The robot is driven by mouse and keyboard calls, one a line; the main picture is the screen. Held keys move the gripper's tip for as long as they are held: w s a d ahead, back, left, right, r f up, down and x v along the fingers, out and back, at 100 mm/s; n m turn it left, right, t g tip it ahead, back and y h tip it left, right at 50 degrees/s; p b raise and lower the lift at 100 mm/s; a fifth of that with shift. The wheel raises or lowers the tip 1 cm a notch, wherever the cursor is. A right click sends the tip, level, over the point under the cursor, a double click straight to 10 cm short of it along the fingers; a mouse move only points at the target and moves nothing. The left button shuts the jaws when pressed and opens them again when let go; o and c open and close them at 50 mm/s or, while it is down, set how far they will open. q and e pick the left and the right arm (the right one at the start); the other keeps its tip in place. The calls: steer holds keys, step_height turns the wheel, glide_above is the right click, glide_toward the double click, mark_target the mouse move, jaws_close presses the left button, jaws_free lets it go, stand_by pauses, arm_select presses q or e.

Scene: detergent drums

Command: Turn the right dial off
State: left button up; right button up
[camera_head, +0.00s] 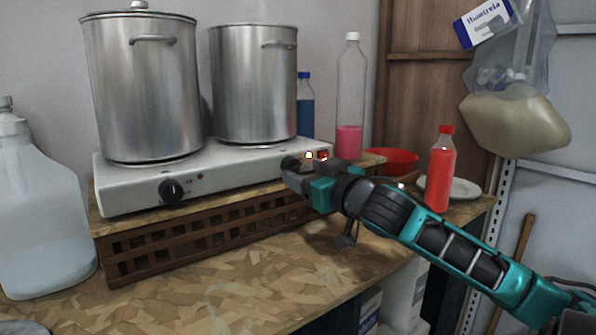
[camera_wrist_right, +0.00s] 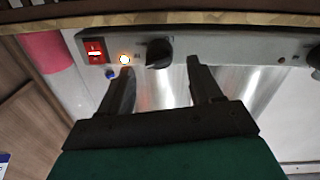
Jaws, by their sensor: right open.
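The right dial (camera_head: 289,163) is a black knob on the front of the white two-burner hot plate (camera_head: 235,175). In the right wrist view the right dial (camera_wrist_right: 158,53) sits between and just beyond the two fingertips. My right gripper (camera_head: 291,178) is open at the hot plate's right front, and it also shows in the wrist view (camera_wrist_right: 160,68). I cannot tell whether a finger touches the knob. The left dial (camera_head: 172,191) is clear of me. An indicator light (camera_wrist_right: 124,59) beside the right dial is lit. My left gripper is out of view.
Two steel pots (camera_head: 147,88) (camera_head: 254,85) stand on the hot plate, which rests on a brown lattice stand (camera_head: 200,232). A red switch (camera_wrist_right: 95,50) is near the light. A red bottle (camera_head: 440,172) stands close behind my right forearm. The front counter (camera_head: 230,275) is clear.

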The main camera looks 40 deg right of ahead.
mark_target(297, 168)
steer(key=shift+w+d, duration=0.2)
steer(key=shift+w, duration=0.7)
steer(key=shift+w+d, duration=0.15)
steer(key=shift+w, duration=0.7)
steer(key=c, duration=1)
